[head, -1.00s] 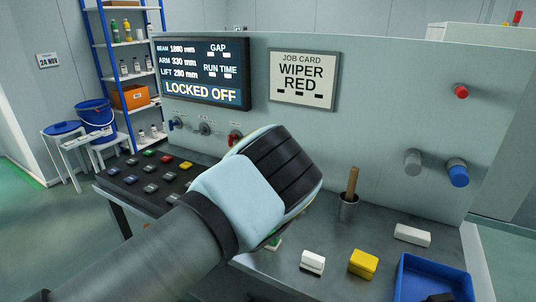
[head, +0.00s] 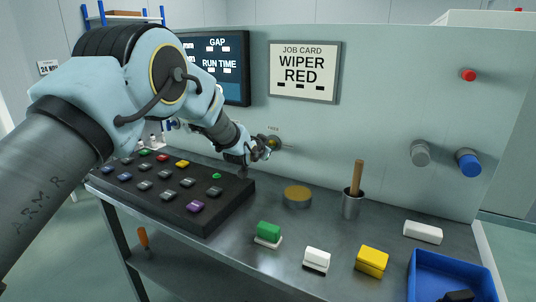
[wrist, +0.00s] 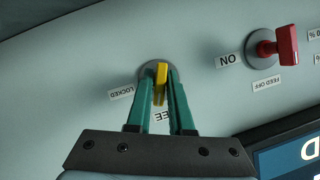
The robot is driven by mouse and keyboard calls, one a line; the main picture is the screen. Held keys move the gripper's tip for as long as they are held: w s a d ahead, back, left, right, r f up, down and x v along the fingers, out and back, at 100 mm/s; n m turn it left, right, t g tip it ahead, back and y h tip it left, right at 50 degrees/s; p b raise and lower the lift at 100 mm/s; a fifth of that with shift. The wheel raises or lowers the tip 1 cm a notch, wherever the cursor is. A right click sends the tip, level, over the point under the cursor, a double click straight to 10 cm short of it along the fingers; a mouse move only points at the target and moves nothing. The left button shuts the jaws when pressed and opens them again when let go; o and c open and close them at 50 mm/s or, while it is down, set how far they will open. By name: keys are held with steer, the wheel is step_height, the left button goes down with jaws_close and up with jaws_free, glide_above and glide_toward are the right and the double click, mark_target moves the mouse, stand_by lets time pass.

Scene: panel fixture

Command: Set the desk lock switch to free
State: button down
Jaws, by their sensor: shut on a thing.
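The desk lock switch (wrist: 161,78) is a yellow handle on a round grey base on the panel. In the wrist view a "LOCKED" label (wrist: 122,93) sits to its left. A second label (wrist: 162,116), partly hidden by my gripper and reading "EE", lies below it. My gripper (wrist: 161,88) has its green fingers shut on the yellow handle, one on each side. I cannot tell for sure which label the handle is set to. In the head view my gripper (head: 266,146) is against the panel at the switch's base (head: 274,142).
A red feed switch (wrist: 287,45) with "ON" and "FEED OFF" labels is close by in the wrist view. The button box (head: 229,205) lies below my forearm.

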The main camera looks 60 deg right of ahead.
steer(key=shift+f+n+g+b, duration=0.1)
steer(key=shift+n+g+b, duration=0.95)
steer(key=shift+n, duration=0.35)
steer(key=c, duration=0.9)
jaws_free()
steer(key=b+v, duration=0.2)
steer(key=v, duration=0.8)
steer(key=shift+a, duration=0.35)
steer(key=shift+w, duration=0.1)
